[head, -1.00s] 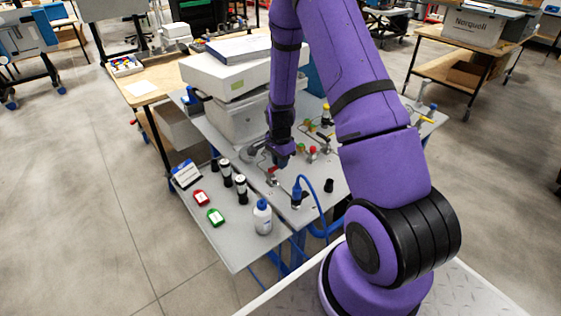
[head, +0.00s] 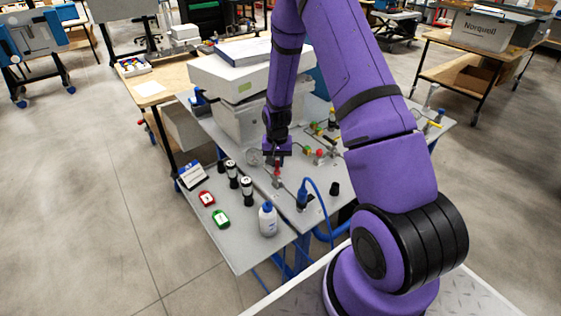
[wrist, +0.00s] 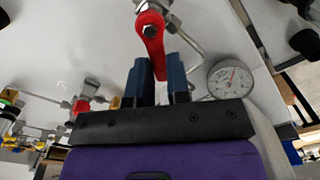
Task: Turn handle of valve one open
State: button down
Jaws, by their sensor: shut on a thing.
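The red lever handle (wrist: 152,36) of a valve shows at the top of the wrist view, with its bolt end away from me and its free end between my fingers. My gripper (wrist: 160,78) is shut on that end, one dark blue finger on each side. In the head view my gripper (head: 277,154) is low over the grey table, and a little of the red handle (head: 277,170) shows just below it. The valve body is mostly hidden under the handle. I cannot read a valve number.
A round pressure gauge (wrist: 230,79) sits close to the right of my fingers. Other valves with red and yellow parts stand at the left in the wrist view. A blue hose (head: 322,195), a white bottle (head: 267,219) and black-and-white cylinders (head: 246,190) are nearer on the table (head: 245,250).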

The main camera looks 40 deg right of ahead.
jog(key=n, duration=0.2)
jog(key=a+n, duration=0.1)
jog(key=shift+w+a+n, duration=0.1)
jog(key=shift+w+n, duration=0.2)
jog(key=shift+n, duration=0.1)
jog(key=shift+w+a+n, duration=0.1)
jog(key=shift+a+n, duration=0.25)
jog(key=shift+n, duration=0.55)
jog(key=shift+a+n, duration=0.3)
jog(key=shift+n, duration=0.6)
jog(key=c, duration=1.1)
grip_release()
notch_tip(320, 180, up, 11)
jog(key=shift+f, duration=0.1)
